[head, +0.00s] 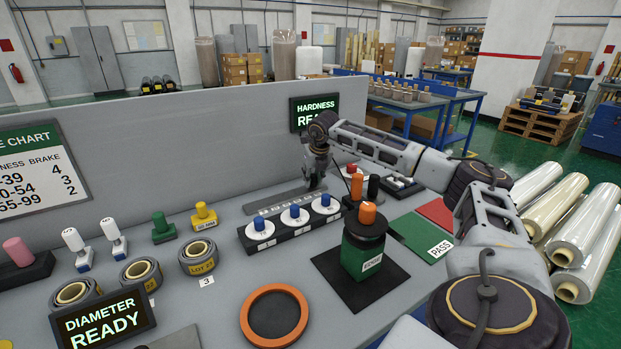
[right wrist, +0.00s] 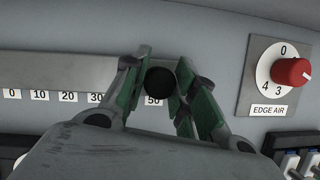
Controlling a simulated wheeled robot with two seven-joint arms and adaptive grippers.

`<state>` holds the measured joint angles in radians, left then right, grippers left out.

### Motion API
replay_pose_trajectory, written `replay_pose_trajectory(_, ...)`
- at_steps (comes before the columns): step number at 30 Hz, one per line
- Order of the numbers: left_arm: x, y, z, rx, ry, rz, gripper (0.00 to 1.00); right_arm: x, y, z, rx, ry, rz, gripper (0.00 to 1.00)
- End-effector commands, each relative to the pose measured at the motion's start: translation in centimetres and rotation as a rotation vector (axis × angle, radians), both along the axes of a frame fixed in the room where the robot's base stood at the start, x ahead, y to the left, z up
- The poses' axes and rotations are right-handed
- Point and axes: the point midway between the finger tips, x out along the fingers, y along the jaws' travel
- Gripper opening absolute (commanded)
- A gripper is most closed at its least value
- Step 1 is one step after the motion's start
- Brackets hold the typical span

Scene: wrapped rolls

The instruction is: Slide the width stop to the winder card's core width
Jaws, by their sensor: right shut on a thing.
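The width stop's dark round knob (right wrist: 160,86) sits between my right gripper's green-padded fingers (right wrist: 160,92) in the right wrist view. The knob stands on a grey slide scale (right wrist: 60,70) with labels 0, 10, 20, 30 and 50; fingers cover the part between 30 and 50. The knob shows just above the 50 label. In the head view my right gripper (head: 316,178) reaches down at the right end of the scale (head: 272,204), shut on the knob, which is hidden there. I cannot make out a winder card. My left gripper is out of view.
A red EDGE AIR dial (right wrist: 292,72) is right of the scale. In front stand a block of white-and-blue dials (head: 294,222) and a green stamp (head: 362,245). Lot rolls (head: 198,257) and an orange ring (head: 273,314) lie nearer. A grey panel (head: 200,110) rises behind.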

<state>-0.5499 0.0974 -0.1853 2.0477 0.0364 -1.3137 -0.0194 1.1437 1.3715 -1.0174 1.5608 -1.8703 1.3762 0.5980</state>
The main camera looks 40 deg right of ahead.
Motion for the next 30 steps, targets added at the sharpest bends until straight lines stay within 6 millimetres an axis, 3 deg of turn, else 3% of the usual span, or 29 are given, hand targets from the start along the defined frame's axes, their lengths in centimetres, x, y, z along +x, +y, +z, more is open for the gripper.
replay_pose_trajectory(3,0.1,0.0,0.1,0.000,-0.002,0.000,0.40,-0.1,-0.5,0.1,-0.007,0.000,-0.006,0.00)
replay_pose_trajectory(4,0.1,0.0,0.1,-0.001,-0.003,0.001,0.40,-0.1,-0.5,0.1,-0.008,0.000,-0.006,0.30)
replay_pose_trajectory(9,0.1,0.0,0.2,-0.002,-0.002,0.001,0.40,-0.1,-0.5,0.1,-0.007,0.000,-0.006,0.49)
replay_pose_trajectory(22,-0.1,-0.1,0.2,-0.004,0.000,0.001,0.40,-0.1,-0.2,0.4,-0.003,-0.001,-0.003,0.49)
replay_pose_trajectory(30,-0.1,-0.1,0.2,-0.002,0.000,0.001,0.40,-0.9,0.2,2.5,-0.004,-0.001,-0.003,0.49)
